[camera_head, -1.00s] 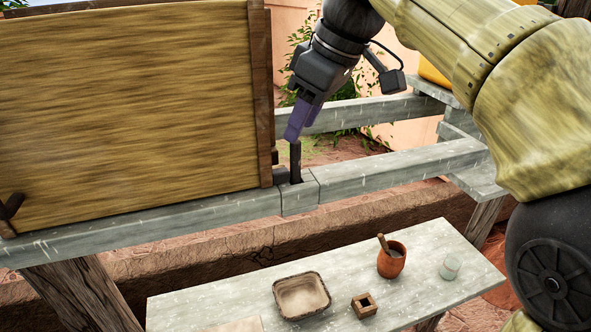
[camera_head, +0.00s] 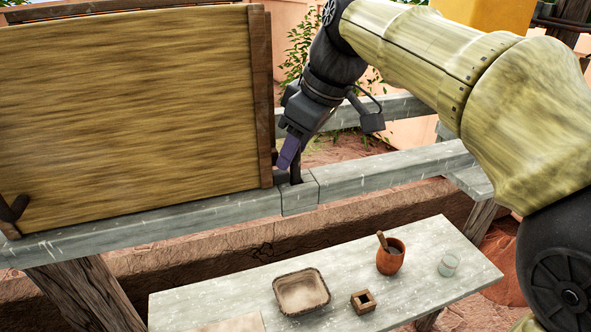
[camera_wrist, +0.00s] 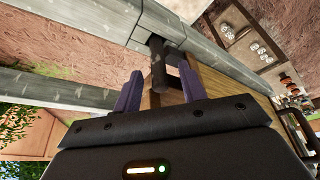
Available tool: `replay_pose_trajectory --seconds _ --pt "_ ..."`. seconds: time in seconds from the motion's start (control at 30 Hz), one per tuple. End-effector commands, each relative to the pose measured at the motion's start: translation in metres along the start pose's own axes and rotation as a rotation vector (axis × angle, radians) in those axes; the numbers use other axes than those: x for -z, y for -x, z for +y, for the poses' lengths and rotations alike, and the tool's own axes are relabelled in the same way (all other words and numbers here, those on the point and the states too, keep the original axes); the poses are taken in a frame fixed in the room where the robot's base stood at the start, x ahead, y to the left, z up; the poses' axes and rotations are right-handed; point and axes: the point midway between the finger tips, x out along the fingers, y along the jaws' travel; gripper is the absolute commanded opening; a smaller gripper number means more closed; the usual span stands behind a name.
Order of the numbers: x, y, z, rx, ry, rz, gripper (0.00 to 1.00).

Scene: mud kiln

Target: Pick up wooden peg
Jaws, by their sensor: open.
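The dark wooden peg (camera_head: 296,174) stands upright in a notch of the grey beam (camera_head: 374,176), beside the right edge of the big wooden panel. It also shows in the wrist view (camera_wrist: 158,68), ahead of and between the two purple fingers. My gripper (camera_head: 288,155) is tilted downward at the peg's upper part, with its fingers apart on either side as seen from the wrist (camera_wrist: 159,88). Contact between fingers and peg cannot be made out. The fingers partly hide the peg's top in the head view.
The wooden panel (camera_head: 130,110) rises close to the left of the peg. Another grey rail runs behind.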

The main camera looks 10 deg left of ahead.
Motion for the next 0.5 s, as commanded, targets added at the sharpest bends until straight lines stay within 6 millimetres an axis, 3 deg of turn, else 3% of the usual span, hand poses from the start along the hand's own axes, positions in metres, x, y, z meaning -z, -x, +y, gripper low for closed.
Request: replay_pose_trajectory --seconds 0.2,0.4,0.5 --pt "0.0 0.0001 0.0 0.0 0.0 0.0 0.41" --pt "0.0 0.0001 0.0 0.0 0.0 0.0 0.02" --pt "0.0 0.0001 0.0 0.0 0.0 0.0 0.0"
